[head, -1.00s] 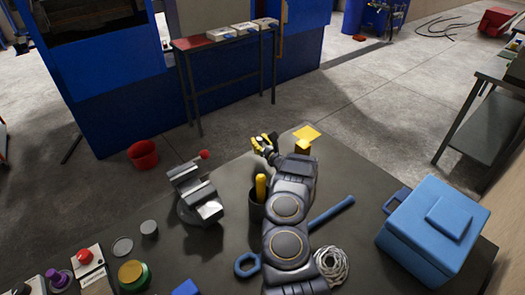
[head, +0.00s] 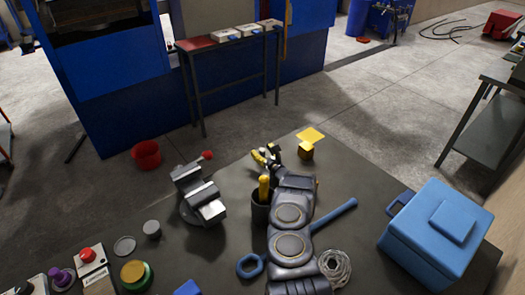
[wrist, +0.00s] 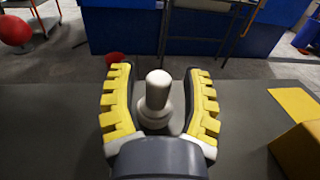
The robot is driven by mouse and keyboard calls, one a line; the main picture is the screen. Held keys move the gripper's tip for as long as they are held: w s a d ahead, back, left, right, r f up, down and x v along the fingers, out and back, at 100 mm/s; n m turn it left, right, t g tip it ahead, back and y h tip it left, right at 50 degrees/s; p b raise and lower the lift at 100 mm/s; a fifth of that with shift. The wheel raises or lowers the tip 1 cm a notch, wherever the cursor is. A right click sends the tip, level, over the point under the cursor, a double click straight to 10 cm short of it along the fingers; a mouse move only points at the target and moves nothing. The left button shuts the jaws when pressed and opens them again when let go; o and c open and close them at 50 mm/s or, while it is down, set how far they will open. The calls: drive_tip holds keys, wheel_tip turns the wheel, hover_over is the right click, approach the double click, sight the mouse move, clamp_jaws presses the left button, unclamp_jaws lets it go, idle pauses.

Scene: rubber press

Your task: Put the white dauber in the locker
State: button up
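The white dauber (wrist: 157,92) stands between the two yellow fingers of my gripper (wrist: 160,98) in the wrist view. It has a rounded top, a narrow neck and a wider base; the base is partly hidden by my gripper. The fingers are spread on both sides of it, with narrow gaps showing. In the head view my gripper (head: 266,157) is near the far edge of the dark table, and the dauber is too small there to make out well. I cannot tell which thing is the locker.
A yellow block (head: 306,151) stands just right of my gripper. A vise (head: 201,197) is to the left, and a dark cup (head: 260,214) with a yellow-handled item is nearer. A blue lidded box (head: 437,235) stands at the right, and a blue wrench (head: 333,214) lies on the table.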

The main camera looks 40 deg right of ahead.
drive_tip(key=s, duration=0.4)
drive_tip(key=s+a, duration=0.1)
drive_tip(key=s, duration=0.3)
drive_tip(key=s+a, duration=0.1)
drive_tip(key=s, duration=0.3)
